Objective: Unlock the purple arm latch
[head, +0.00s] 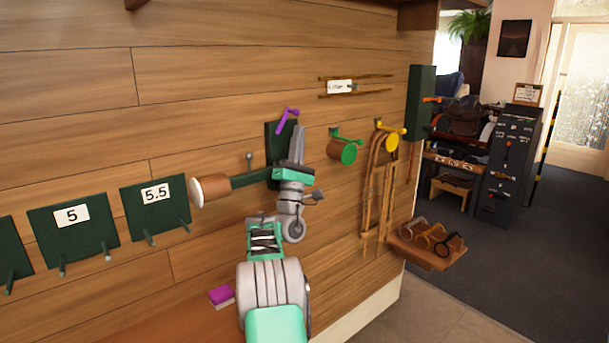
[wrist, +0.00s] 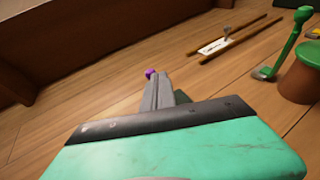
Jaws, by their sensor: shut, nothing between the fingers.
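The purple arm latch (head: 287,115) is a small handle at the top of a dark green wall plate (head: 272,140), from which a dark green arm (head: 250,178) reaches left to a brown, white-faced roll. My gripper (head: 299,130) is shut and empty, pointing up in front of the plate, with its fingertips just below and right of the purple latch. In the wrist view a purple knob (wrist: 150,73) shows just past the tips of my shut fingers; the rest of the latch is hidden behind them. I cannot tell whether the fingers touch it.
A brown peg with a green latch (head: 347,152) is right of my gripper, then a yellow one (head: 391,140) with hanging straps. A labelled rail (head: 340,87) is above right. Green plates marked 5 and 5.5 (head: 157,194) are at left. A purple block (head: 221,296) lies low.

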